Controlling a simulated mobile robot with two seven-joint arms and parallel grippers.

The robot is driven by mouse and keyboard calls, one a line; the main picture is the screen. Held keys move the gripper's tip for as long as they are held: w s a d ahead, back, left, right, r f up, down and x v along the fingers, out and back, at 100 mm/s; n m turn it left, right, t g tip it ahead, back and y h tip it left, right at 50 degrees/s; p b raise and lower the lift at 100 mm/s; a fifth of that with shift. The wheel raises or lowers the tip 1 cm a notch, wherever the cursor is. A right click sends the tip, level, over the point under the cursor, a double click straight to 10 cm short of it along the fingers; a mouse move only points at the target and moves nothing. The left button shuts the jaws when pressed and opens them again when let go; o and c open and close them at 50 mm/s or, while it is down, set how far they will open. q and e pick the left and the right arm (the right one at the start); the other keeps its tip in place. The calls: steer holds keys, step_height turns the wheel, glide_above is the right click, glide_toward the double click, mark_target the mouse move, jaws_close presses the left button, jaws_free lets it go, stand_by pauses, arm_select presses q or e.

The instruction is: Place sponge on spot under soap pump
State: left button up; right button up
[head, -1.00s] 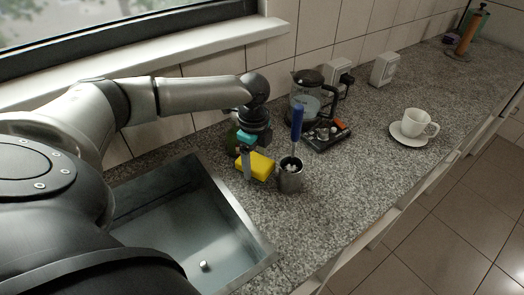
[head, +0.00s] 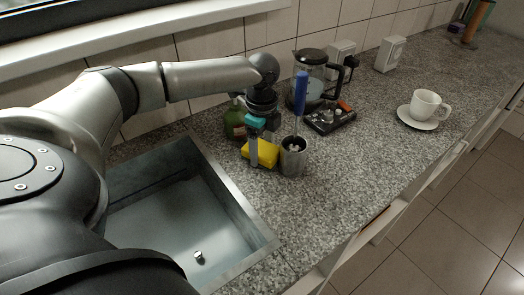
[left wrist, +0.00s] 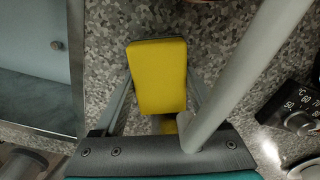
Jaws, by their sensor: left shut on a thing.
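The yellow sponge (head: 262,153) is between the fingers of my left gripper (head: 258,157), low over the counter. Whether it touches the counter is hard to tell. In the left wrist view the sponge (left wrist: 157,75) is clear, with a finger on each long side. The green soap bottle (head: 234,123) stands behind and left of the gripper, near the wall. Its upper part is partly hidden by the gripper. No marked spot is clearly visible. My right gripper is not in view.
A metal cup (head: 293,160) holding a blue-handled brush (head: 300,95) stands close right of the sponge. The sink (head: 165,225) lies to the left.

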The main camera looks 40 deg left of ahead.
mark_target(262, 148)
arm_select(q)
steer(key=shift+r, duration=0.1)
steer(key=o, duration=1.2)
steer(key=shift+o, duration=0.2)
step_height(262, 148, up, 12)
steer(key=p, duration=0.3)
